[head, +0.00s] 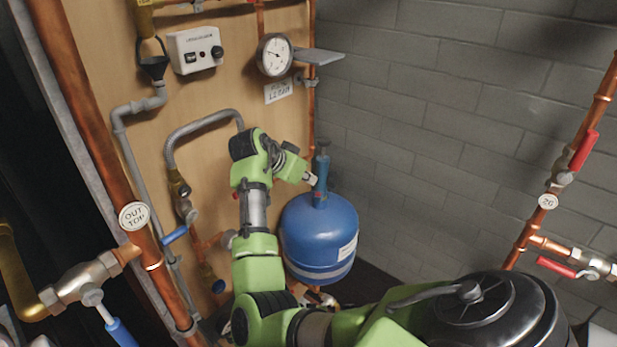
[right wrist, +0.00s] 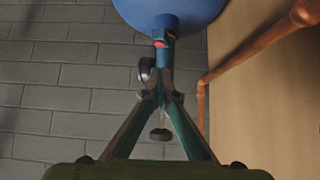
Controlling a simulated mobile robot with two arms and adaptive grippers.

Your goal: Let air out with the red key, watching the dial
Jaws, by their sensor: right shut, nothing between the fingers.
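The blue vessel (head: 320,240) stands at the foot of the panel, with a blue stem (head: 321,165) rising from its top. A small red part (right wrist: 160,43), perhaps the red key, shows on the stem in the right wrist view. My right gripper (head: 310,180) is beside the stem in the head view. In the right wrist view its fingers (right wrist: 156,80) are shut and empty, in front of the stem and just short of the red part. The round white dial (head: 274,55) faces out, its reading too small to tell. My left gripper is out of view.
A white control box (head: 196,50) and a grey shelf (head: 318,56) are near the dial. Copper pipes with red levers (head: 584,150) run at the right. A pipe tagged OUT TOP (head: 134,216) is at the left. The block wall right of the vessel is bare.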

